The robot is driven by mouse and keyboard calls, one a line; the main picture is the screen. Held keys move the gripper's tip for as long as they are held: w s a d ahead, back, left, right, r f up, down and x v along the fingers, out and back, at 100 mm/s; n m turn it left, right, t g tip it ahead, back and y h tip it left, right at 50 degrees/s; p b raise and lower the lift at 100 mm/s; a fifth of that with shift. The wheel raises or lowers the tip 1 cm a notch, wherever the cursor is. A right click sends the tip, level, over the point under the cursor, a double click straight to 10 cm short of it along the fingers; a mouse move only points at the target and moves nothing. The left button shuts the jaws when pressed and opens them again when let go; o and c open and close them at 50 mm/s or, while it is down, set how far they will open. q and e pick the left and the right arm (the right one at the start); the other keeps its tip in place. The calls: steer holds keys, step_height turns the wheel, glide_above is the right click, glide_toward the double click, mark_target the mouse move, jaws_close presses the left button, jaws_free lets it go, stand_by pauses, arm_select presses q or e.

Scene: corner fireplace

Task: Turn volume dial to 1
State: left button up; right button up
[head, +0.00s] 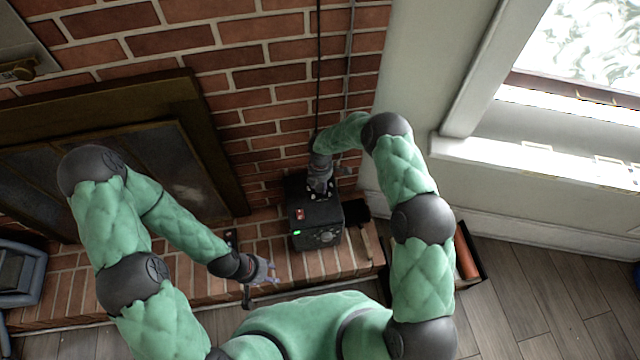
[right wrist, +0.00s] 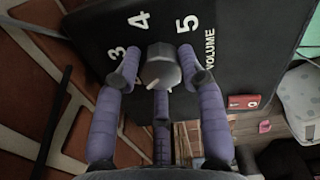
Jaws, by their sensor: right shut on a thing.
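The volume dial (right wrist: 163,66) is a grey round knob on a black panel with white numbers 3, 4 and 5 and the word VOLUME in the right wrist view. A pale mark on the knob points toward the lower left of that picture. My right gripper (right wrist: 158,68) has its purple fingers on both sides of the knob, shut on it. In the head view my right gripper (head: 320,186) is on top of the black box (head: 317,222) and hides the dial. My left gripper (head: 264,273) is empty, with fingers apart, in front of the hearth.
Cables run up the wall. Wooden floor (head: 540,300) is open at the right.

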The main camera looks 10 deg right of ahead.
steer(key=n, duration=0.7)
steer(key=shift+d+f, duration=0.1)
steer(key=shift+d, duration=0.2)
steer(key=shift+w+n, duration=0.25)
steer(key=shift+n, duration=0.85)
steer(key=shift+w+r, duration=0.25)
steer(key=shift+r, duration=0.05)
steer(key=o, duration=1.1)
steer(key=shift+f, duration=0.1)
steer(key=shift+s+a, duration=0.1)
steer(key=shift+s, duration=0.1)
step_height(320, 180, up, 12)
steer(key=shift+f, duration=0.1)
